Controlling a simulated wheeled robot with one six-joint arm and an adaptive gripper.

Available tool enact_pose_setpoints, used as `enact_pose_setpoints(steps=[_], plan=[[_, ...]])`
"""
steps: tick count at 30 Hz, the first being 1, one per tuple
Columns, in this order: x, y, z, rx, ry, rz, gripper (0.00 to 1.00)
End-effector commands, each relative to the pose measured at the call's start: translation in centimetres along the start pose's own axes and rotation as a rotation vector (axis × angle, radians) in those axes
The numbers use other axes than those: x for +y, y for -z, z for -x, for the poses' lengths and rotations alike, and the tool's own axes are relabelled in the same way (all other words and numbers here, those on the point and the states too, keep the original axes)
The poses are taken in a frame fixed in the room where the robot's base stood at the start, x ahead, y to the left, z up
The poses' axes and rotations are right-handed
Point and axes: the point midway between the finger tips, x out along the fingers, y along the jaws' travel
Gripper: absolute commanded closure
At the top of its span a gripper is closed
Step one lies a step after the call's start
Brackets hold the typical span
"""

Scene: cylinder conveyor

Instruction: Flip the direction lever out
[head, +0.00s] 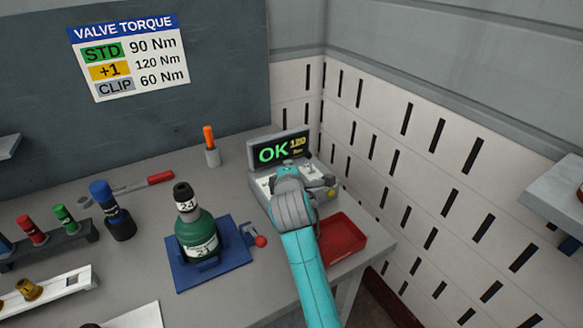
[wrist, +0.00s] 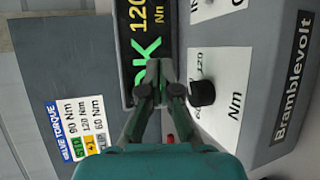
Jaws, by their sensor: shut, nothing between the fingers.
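My gripper (head: 290,180) is over the grey tester (head: 257,187), its arm reaching in from the front. In the wrist view my gripper (wrist: 158,75) is shut and empty, with its tips in front of the display (wrist: 137,18) reading OK and 120. A black knob (wrist: 202,93) on the white dial plate is just right of the fingers; whether they touch cannot be told. A red-ended lever (head: 261,241) stands beside the blue base (head: 190,277), which holds a green cylinder (head: 197,236). I cannot tell which part is the direction lever.
A red tray (head: 352,236) sits right of my arm near the table edge. A cup with an orange-handled tool (head: 209,140), a red-handled tool (head: 159,178) and a rack of coloured pieces (head: 55,240) are to the left. A slotted wall (head: 410,150) closes the right side.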

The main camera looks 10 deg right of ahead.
Motion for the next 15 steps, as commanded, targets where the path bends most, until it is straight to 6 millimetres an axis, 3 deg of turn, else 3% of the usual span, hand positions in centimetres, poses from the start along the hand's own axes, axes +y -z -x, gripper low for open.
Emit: enact_pose_setpoints(steps=[6, 15], plan=[[0.0, -0.1, -3.8, -0.001, 0.001, 0.0, 1.0], [0.0, -0.6, -7.0, -0.002, 0.0, -0.001, 1.0]])
